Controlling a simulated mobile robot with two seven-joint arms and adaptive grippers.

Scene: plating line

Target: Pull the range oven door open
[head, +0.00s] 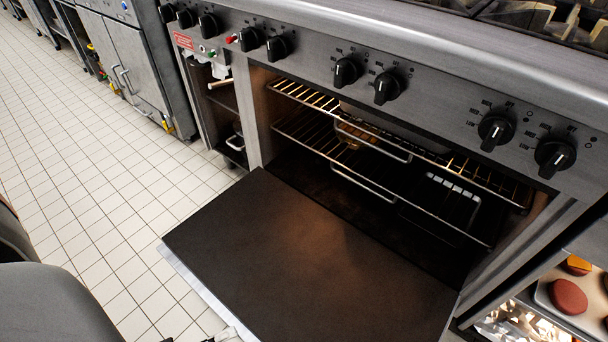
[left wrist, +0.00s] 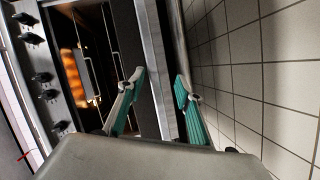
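The range oven door (head: 310,255) is swung down wide open, its dark inner face turned up and lying roughly flat in front of the oven. The lit oven cavity with its wire racks shows behind it. In the left wrist view, my left gripper (left wrist: 158,98) has its two teal fingers spread apart on either side of the door's grey edge (left wrist: 152,55). A bar like the door handle (left wrist: 181,42) runs towards the right finger; whether they touch, I cannot tell. In the head view only a bit of the left gripper (head: 226,335) shows at the bottom. My right gripper is out of view.
The range's control panel with black knobs (head: 387,87) runs above the oven. A pan (head: 375,127) sits on a rack inside. A lit compartment with patties on a tray (head: 545,300) is at lower right. Clear tiled floor (head: 80,170) lies to the left.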

